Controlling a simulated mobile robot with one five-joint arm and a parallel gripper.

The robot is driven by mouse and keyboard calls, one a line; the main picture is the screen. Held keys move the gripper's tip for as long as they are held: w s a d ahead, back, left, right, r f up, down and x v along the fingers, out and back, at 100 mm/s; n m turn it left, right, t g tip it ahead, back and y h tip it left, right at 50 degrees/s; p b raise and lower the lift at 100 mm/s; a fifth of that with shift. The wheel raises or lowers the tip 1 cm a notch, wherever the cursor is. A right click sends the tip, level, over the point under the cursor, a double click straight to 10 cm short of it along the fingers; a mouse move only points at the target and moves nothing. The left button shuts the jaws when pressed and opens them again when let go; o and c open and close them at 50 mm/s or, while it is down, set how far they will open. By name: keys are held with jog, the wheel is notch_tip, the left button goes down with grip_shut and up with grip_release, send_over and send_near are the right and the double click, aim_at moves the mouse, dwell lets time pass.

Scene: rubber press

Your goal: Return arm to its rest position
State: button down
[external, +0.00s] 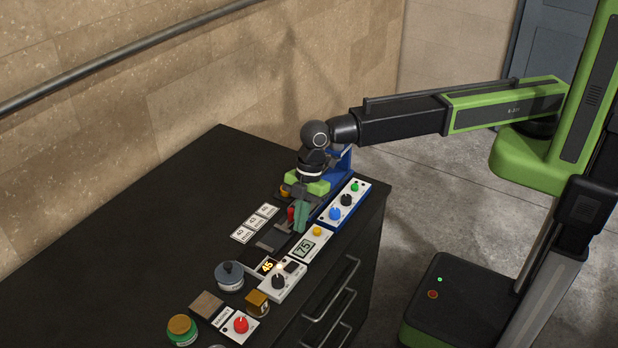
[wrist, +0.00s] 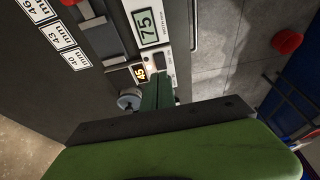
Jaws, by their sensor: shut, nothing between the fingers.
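My arm reaches in from the right over the black cabinet top (external: 130,235). My gripper (external: 300,226) points down over the cabinet near its front edge, beside the display box reading 75 (external: 304,248). Its green fingers are together with nothing between them. In the wrist view my gripper (wrist: 158,78) also shows shut, in front of a small display reading 45 (wrist: 141,75). Whether the fingertips touch anything below cannot be told.
A blue-framed button panel (external: 346,200) stands right of my gripper. White number cards (external: 254,224) lie left of it. Nearer are a knob box (external: 280,282), a grey-lidded jar (external: 229,276), a green jar (external: 182,329) and a red button (external: 241,325). The cabinet's left part is clear.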

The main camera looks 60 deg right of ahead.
jog(key=d+r, duration=0.1)
jog(key=r+p, duration=0.1)
jog(key=r, duration=0.1)
jog(key=shift+d, duration=0.4)
jog(key=shift+f, duration=0.1)
